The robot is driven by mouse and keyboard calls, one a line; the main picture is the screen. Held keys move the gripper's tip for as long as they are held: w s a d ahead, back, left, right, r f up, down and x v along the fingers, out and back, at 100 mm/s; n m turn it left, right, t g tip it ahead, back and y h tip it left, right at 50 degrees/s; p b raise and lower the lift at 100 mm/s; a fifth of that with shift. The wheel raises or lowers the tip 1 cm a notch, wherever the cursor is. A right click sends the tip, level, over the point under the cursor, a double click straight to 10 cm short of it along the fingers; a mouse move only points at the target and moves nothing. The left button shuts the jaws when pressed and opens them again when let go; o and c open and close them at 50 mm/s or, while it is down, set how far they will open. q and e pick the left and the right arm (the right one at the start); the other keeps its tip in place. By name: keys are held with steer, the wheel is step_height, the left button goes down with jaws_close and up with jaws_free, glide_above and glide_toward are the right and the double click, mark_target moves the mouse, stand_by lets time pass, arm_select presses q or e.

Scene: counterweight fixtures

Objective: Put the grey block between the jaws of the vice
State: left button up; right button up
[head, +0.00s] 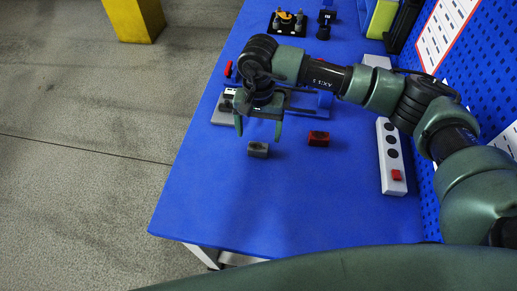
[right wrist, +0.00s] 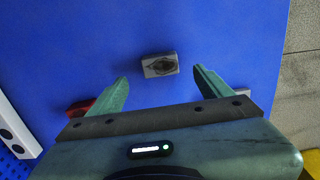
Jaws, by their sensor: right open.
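The grey block (head: 258,149) lies on the blue table top, just beyond my right gripper's fingertips in the head view. It also shows in the right wrist view (right wrist: 160,65), centred ahead of the gap between the fingers. My right gripper (head: 258,133) is open and empty, pointing down, with its fingers apart from the block. In the right wrist view its two green fingers (right wrist: 160,80) are spread wide. What seems to be the vice, a blue fixture (head: 312,103) near a light grey plate, is partly hidden behind my right gripper; its jaws cannot be made out. My left gripper is not in view.
A red block (head: 318,138) lies right of the grey one. A white strip with black sockets and a red switch (head: 390,160) lies near the pegboard (head: 490,75). A black fixture (head: 287,24) stands at the far end. The near table (head: 260,210) is clear.

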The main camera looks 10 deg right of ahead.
mark_target(258, 146)
step_height(258, 146, down, 7)
steer(key=p, duration=0.2)
steer(key=shift+p, duration=0.4)
steer(key=shift+w+f, duration=0.1)
steer(key=shift+f, duration=0.2)
steer(key=c, duration=1.7)
steer(key=shift+r, duration=0.1)
